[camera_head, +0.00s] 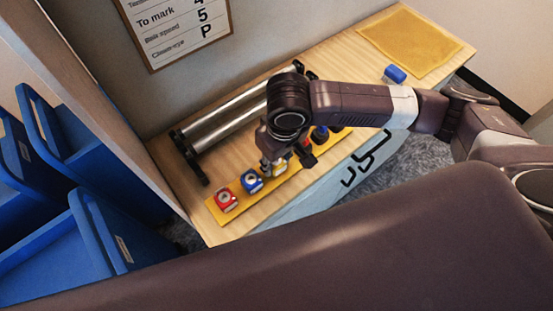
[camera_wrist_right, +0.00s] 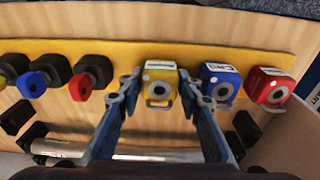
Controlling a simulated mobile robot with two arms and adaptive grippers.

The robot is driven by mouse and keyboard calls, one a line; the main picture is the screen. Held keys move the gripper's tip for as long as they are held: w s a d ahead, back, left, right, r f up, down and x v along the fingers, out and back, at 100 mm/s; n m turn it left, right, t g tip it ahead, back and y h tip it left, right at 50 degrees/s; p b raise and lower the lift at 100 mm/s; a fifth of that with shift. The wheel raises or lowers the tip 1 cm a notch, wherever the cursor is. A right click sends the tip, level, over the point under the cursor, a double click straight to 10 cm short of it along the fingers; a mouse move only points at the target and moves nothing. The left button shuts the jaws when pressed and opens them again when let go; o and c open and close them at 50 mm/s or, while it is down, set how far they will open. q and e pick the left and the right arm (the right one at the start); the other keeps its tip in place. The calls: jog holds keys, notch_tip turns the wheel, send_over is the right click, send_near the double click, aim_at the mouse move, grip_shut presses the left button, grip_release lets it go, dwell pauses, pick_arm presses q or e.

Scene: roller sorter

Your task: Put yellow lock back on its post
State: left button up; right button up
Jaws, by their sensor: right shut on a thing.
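The yellow lock (camera_wrist_right: 160,85) is a small block with a dark round spot on its face and a metal loop. It sits between the fingers of my right gripper (camera_wrist_right: 152,88), which is shut on it. In the head view the right gripper (camera_head: 273,160) is over the yellow strip (camera_head: 214,212), in line with the blue lock (camera_head: 250,180) and the red lock (camera_head: 225,200). The yellow lock (camera_head: 280,169) is partly hidden there. Whether it rests on a post or just above it, I cannot tell. My left gripper is out of view.
Black posts with blue (camera_wrist_right: 32,85) and red (camera_wrist_right: 80,87) parts stand along the strip. Metal rollers (camera_head: 228,117) lie behind it. A blue object (camera_head: 395,73) and a yellow mat (camera_head: 412,40) are at the table's far end. Blue bins (camera_head: 105,245) stand left.

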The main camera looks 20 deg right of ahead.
jog(key=shift+f, duration=0.15)
jog(key=o, duration=1.3)
jog(key=r, duration=0.4)
jog(key=s+r, duration=0.1)
jog(key=r, duration=0.7)
jog(key=shift+s+d, duration=0.2)
jog(key=shift+d, duration=0.05)
